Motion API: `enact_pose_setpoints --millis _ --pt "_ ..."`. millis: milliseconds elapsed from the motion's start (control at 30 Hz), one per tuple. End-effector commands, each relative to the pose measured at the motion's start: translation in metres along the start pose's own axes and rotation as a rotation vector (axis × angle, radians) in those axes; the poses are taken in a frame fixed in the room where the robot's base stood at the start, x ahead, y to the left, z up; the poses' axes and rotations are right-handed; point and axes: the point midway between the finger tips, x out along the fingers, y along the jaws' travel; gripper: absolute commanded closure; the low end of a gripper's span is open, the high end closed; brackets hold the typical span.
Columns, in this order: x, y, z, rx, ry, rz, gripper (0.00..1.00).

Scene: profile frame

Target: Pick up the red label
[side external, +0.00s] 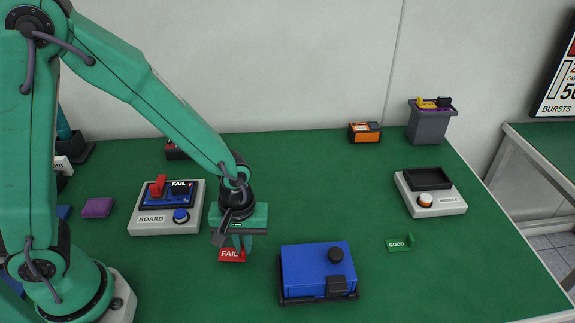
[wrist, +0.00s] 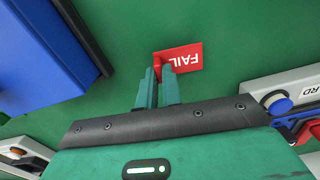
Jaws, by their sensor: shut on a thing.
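The red label (side external: 231,255) is marked FAIL and is at the green table, right of the board fixture. It also shows in the wrist view (wrist: 183,58), just beyond my fingertips. My gripper (side external: 238,244) points down over it and is shut on the label's raised red tab, which the fingers mostly hide. In the wrist view the fingers (wrist: 158,80) are close together at the label's edge. I cannot tell whether the label touches the table.
A blue box (side external: 316,268) stands close on the right. The BOARD fixture (side external: 166,222) is on the left. A green GOOD label (side external: 399,244), a MODULE fixture (side external: 436,203), a grey bin (side external: 430,124) and an orange box (side external: 364,133) are farther right. The table middle is clear.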

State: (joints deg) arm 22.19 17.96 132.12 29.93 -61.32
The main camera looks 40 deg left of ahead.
Motion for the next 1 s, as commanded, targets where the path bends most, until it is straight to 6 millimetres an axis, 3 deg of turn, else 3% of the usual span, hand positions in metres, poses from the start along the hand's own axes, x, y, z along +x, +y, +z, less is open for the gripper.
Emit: enact_pose_setpoints --millis 267,700,1000 --pt "-0.031 0.001 0.001 0.001 0.002 0.004 1.0" --pt "-0.072 -0.003 0.074 0.006 0.001 0.003 1.0" --pt "-0.091 -0.004 0.107 0.003 0.0 0.001 1.0"
